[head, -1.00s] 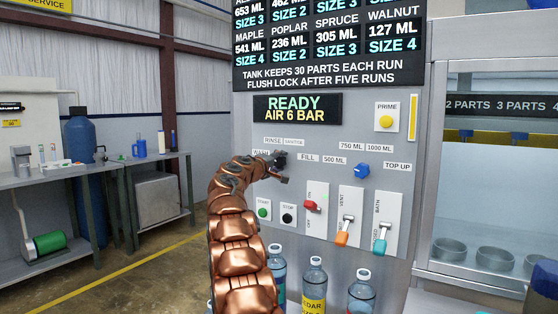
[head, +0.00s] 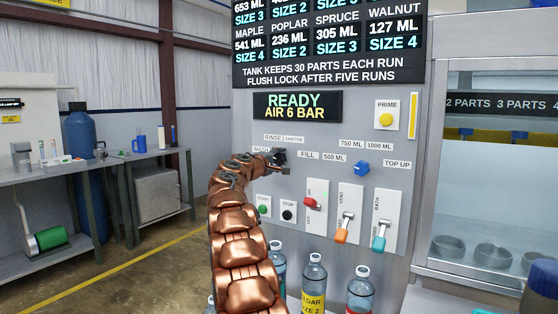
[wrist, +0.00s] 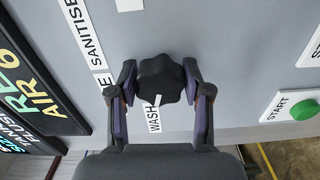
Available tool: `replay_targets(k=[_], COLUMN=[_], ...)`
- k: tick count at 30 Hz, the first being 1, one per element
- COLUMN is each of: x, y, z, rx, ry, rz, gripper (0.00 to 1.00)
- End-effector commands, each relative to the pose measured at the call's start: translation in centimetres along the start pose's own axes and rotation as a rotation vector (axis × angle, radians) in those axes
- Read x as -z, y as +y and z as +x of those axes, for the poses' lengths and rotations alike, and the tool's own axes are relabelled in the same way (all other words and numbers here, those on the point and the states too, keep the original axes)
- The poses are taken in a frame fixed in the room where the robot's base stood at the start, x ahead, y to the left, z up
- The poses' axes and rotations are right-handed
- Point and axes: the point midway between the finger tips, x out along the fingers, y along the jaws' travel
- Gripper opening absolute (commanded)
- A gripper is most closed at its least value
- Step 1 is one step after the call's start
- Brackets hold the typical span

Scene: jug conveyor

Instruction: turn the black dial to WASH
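The black dial (wrist: 160,80) is on the grey panel, between the two fingertips of my gripper (wrist: 161,78) in the wrist view. The fingertips are at opposite sides of the dial and appear to touch it. The dial's white mark points at the WASH label (wrist: 153,119), right by its edge. In the head view the dial (head: 278,157) is partly hidden by my gripper (head: 275,165), which reaches it from the lower left. The SANITISE label (wrist: 82,35) is further around the dial; the RINSE label (head: 272,138) is partly covered in the wrist view.
A blue dial (head: 362,168) is to the right. Below are the green START button (head: 263,210), a black STOP button (head: 287,215), a red switch (head: 312,203) and levers with orange (head: 341,235) and teal (head: 379,243) ends. Bottles (head: 314,283) stand beneath the panel.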

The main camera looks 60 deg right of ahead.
Motion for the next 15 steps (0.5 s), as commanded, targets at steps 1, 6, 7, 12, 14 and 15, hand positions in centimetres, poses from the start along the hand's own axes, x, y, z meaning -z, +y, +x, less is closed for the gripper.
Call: replay_targets(k=[1, 6, 7, 12, 14, 15], x=[0.04, 0.02, 0.02, 0.00, 0.01, 0.00], y=[-0.02, -0.02, -0.02, -0.01, -0.01, -0.02], z=[-0.02, -0.01, -0.01, 0.00, 0.00, 0.00], rx=[0.000, 0.000, 0.000, 0.000, 0.000, 0.000], ry=[0.001, 0.000, 0.000, 0.000, 0.000, 0.000], rz=[0.000, 0.000, 0.000, 0.001, 0.001, 0.001], gripper=[0.55, 0.72, 0.74, 0.74, 0.74, 0.74])
